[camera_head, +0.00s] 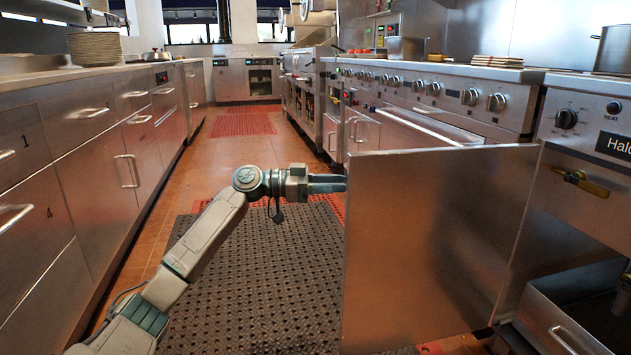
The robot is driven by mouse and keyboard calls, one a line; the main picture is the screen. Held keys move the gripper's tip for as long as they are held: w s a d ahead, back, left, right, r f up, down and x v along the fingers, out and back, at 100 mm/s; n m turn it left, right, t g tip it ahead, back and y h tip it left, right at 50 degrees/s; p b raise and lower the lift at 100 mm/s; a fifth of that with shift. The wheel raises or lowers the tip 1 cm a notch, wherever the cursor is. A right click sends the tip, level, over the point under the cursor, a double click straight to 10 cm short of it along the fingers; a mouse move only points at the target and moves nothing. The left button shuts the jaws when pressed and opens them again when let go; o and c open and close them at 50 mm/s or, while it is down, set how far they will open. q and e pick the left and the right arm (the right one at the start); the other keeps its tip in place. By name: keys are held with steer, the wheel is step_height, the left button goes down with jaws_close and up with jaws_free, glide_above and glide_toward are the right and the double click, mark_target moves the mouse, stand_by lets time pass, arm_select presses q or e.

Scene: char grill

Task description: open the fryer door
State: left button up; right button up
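The fryer door (430,245) is a flat steel panel standing wide open, swung out from the fryer (600,125) into the aisle. The fryer's front opening shows at the right, behind the door. My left gripper (330,184) is at the door's free left edge, near its top. Its two fingers point right and lie close together; their tips end at the edge or pass behind it. I cannot tell whether they touch the door or hold it. My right gripper is out of view.
A metal pan (560,330) with a handle sits low inside the fryer. A range with several knobs (470,97) lines the right side beyond the door. Steel drawers (100,175) line the left. A dark perforated mat (265,270) covers the clear aisle floor.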

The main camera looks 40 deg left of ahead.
arm_select(q)
steer(key=shift+v, duration=2.25)
steer(key=shift+a, duration=0.1)
